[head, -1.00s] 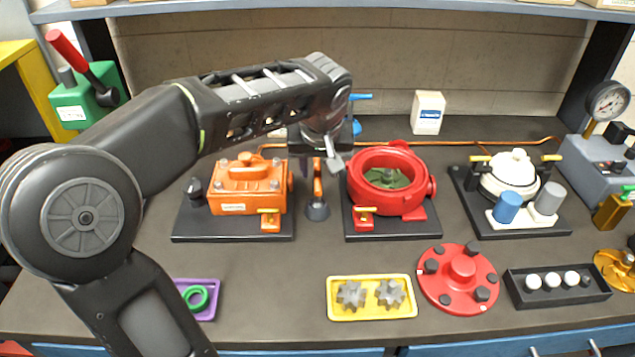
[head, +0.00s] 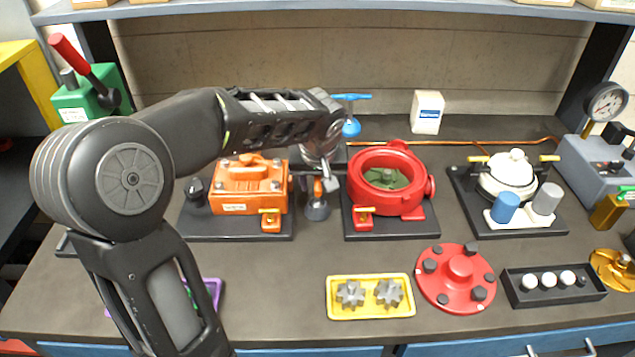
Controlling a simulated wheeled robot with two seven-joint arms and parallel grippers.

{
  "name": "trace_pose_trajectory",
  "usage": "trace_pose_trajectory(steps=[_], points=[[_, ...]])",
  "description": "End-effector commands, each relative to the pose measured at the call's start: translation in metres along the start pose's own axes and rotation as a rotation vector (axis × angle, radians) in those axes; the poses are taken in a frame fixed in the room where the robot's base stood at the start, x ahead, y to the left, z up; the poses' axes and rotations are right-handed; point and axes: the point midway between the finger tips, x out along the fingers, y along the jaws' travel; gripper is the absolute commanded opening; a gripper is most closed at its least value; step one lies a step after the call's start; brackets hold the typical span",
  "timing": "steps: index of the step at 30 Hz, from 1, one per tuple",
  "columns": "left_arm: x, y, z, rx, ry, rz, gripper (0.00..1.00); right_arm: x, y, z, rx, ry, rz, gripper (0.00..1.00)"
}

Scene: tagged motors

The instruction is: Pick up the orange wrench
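The orange wrench (head: 318,188) stands upright in a small dark round holder (head: 317,211) between the orange motor unit and the red one. Only a short orange stretch of it shows; its upper part is hidden behind my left gripper (head: 319,183). My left arm comes in from the left and reaches over the orange unit, with the gripper pointing down at the wrench. The fingers are at the wrench, but I cannot tell whether they touch it or have shut on it. My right gripper is not in view.
The orange motor unit (head: 249,187) stands close left of the holder, the red housing (head: 388,180) close right. A blue-handled item (head: 351,126) is behind. The yellow tray (head: 345,312) with grey gears and a red flange (head: 460,268) lie in front.

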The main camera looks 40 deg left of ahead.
Motion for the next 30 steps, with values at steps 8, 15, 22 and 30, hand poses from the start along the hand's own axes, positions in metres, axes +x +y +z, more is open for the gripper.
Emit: trace_pose_trajectory(steps=[8,15,22,30], points=[[-0.0002,0.0000,0.0002,0.000,0.000,0.000,0.40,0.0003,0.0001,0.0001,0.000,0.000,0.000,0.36],[-0.0004,0.0001,0.0002,0.000,0.000,0.000,0.40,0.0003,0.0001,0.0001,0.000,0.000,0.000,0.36],[-0.0004,0.0001,0.0002,0.000,0.000,0.000,0.21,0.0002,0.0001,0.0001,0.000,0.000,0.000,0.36],[-0.0004,0.0001,0.0002,0.000,0.000,0.000,0.00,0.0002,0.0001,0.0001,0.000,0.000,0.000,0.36]])
